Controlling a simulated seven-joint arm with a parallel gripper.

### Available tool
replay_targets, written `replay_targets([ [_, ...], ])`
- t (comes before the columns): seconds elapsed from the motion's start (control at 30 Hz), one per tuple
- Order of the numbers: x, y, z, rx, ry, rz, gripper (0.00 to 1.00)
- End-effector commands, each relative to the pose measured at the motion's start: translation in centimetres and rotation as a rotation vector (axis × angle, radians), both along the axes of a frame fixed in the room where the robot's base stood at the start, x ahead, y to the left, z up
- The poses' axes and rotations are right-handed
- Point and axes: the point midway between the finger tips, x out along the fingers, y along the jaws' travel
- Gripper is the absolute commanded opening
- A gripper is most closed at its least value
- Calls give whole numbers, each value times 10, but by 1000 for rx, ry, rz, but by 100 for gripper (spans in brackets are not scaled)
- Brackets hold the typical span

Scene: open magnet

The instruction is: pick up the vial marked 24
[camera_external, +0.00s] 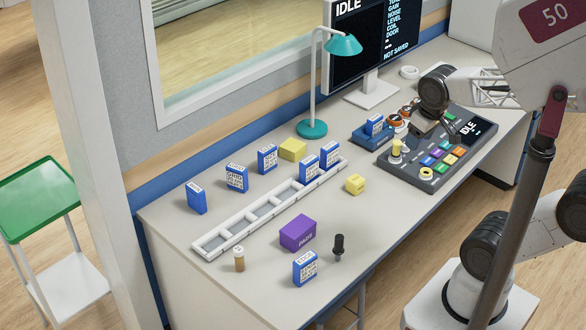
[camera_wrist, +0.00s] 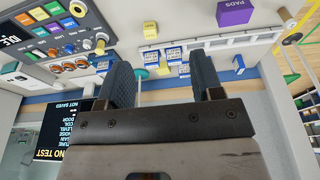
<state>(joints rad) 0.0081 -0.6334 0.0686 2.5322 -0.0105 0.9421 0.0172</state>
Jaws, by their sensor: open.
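A small brown vial with a white cap (camera_external: 239,260) stands upright on the table near the front end of the white slotted rack. Its marking is too small to read, so I cannot confirm the 24. My gripper (camera_wrist: 165,80) is open, with two dark fingers apart and nothing between them in the wrist view. In the external view my gripper is above the control console at the right, far from the vial; its fingertips are hard to make out there.
The white rack (camera_external: 232,240) holds blue boxes at its far end. Several more blue boxes stand around it. A purple PADS box (camera_external: 297,233), a black knobbed object (camera_external: 338,247) and a blue box (camera_external: 304,268) stand right of the vial. A teal lamp (camera_external: 312,128) stands behind.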

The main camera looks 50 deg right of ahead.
Motion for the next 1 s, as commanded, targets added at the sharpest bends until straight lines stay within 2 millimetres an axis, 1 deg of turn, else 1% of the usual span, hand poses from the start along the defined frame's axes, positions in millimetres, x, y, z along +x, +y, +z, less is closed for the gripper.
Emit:
replay_targets([
  [0.27,4,2,0,1,3,6,60],
  [0.37,12,6,1,0,6,19,60],
  [0.47,25,12,0,0,16,39,60],
  [0.67,63,34,-3,-1,38,99,60],
  [0.87,105,65,-12,-3,62,167,60],
  [1.0,134,90,-20,-6,76,215,60],
])
